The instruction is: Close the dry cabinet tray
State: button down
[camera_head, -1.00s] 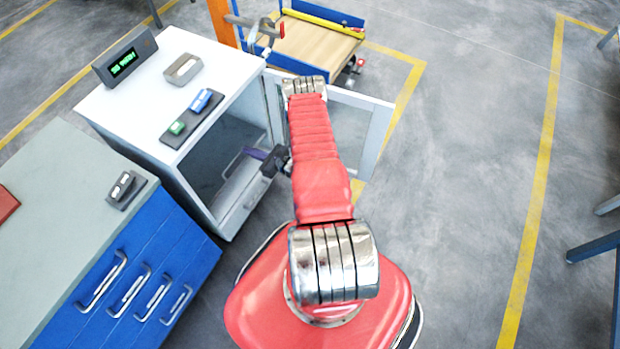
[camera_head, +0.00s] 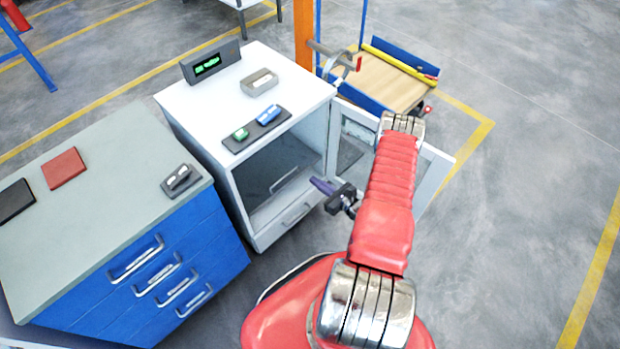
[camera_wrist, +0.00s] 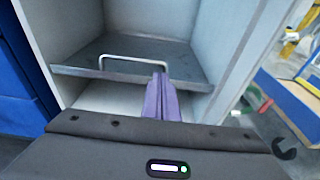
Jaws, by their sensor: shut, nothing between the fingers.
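The white dry cabinet (camera_head: 240,75) stands left of my arm with its glass door (camera_head: 437,172) swung open to the right. Its dark flat tray (camera_wrist: 130,78) is inside, with a pale wire handle (camera_wrist: 130,59) standing on it near the front edge; the tray also shows in the head view (camera_head: 262,172). My gripper (camera_wrist: 160,76) has its purple fingers closed together and empty. The fingers point into the cabinet, in front of the tray and near the handle's right leg. I cannot tell whether they touch. In the head view my gripper (camera_head: 318,185) is just outside the opening.
Below the tray is a cabinet drawer (camera_head: 285,222) with its own handle. A blue drawer unit (camera_head: 150,275) stands close on the left. A blue cart (camera_head: 395,80) is behind the open door. The floor to the right is clear.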

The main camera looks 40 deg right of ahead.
jog(key=v, duration=0.5)
jog(key=shift+s, duration=0.2)
jog(key=shift+f, duration=0.1)
dwell(0.4)
